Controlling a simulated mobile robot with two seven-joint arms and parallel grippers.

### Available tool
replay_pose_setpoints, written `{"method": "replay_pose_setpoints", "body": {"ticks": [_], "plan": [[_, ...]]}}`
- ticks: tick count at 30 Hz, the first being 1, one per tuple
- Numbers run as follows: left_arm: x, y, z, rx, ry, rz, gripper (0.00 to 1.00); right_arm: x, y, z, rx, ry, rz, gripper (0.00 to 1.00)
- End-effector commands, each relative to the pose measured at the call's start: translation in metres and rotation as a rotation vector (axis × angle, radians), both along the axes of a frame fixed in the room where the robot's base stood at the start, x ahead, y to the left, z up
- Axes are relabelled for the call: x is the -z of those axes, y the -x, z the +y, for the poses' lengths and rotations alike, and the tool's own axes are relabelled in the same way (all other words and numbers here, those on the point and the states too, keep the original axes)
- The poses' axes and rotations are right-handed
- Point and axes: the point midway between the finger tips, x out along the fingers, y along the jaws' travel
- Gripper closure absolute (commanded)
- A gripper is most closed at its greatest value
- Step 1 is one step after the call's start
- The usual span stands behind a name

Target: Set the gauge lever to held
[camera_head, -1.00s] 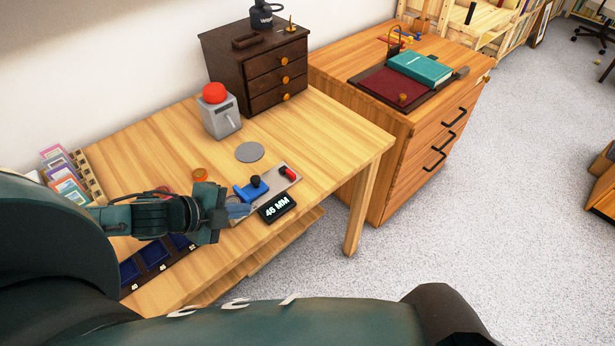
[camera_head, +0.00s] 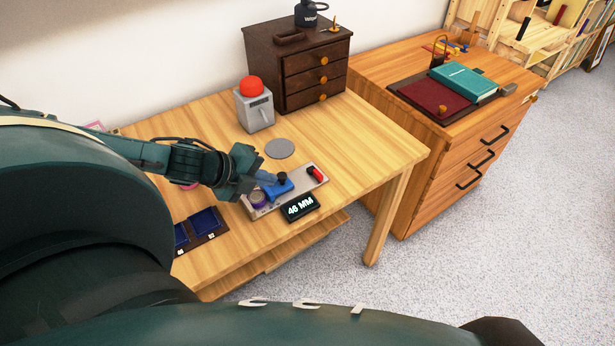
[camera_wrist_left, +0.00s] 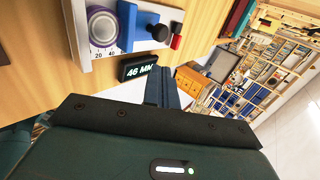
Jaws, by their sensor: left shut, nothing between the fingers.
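The gauge is a light grey plate (camera_head: 300,184) on the table with a blue jaw block (camera_head: 278,189), a black knob (camera_head: 282,178) and a purple dial (camera_head: 257,198). Its small red lever (camera_head: 315,173) sits at the plate's right end. A black display (camera_head: 301,207) in front reads 46 MM. In the left wrist view the dial (camera_wrist_left: 102,25), blue block (camera_wrist_left: 130,27), black knob (camera_wrist_left: 159,33) and red lever (camera_wrist_left: 176,42) show at the top. My left gripper (camera_head: 262,180) is shut and empty, close to the gauge's left end, away from the lever. My right gripper is not seen.
A grey box with a red button (camera_head: 251,87) and a dark drawer chest (camera_head: 297,62) stand behind. A grey disc (camera_head: 280,148) lies behind the gauge. A blue-lined tray (camera_head: 204,223) is at front left. The table's right end is clear.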

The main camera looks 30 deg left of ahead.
Motion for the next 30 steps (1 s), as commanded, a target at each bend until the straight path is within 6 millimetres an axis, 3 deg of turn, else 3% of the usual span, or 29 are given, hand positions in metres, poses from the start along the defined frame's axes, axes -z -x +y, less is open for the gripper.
{"method": "replay_pose_setpoints", "body": {"ticks": [5, 10, 17, 24, 30], "plan": [[0.013, -0.013, -0.007, 0.002, 0.007, -0.003, 1.00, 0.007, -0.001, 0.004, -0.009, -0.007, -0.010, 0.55], [0.029, -0.032, -0.015, 0.002, 0.009, -0.003, 1.00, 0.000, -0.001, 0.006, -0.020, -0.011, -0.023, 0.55], [0.062, -0.063, -0.028, 0.002, 0.007, 0.000, 1.00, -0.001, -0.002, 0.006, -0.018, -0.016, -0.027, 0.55], [0.062, -0.092, -0.040, 0.004, 0.004, 0.000, 1.00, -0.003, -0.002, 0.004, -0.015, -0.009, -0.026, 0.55], [0.063, -0.099, -0.043, 0.004, 0.002, 0.002, 1.00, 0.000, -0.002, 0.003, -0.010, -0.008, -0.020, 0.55]]}}
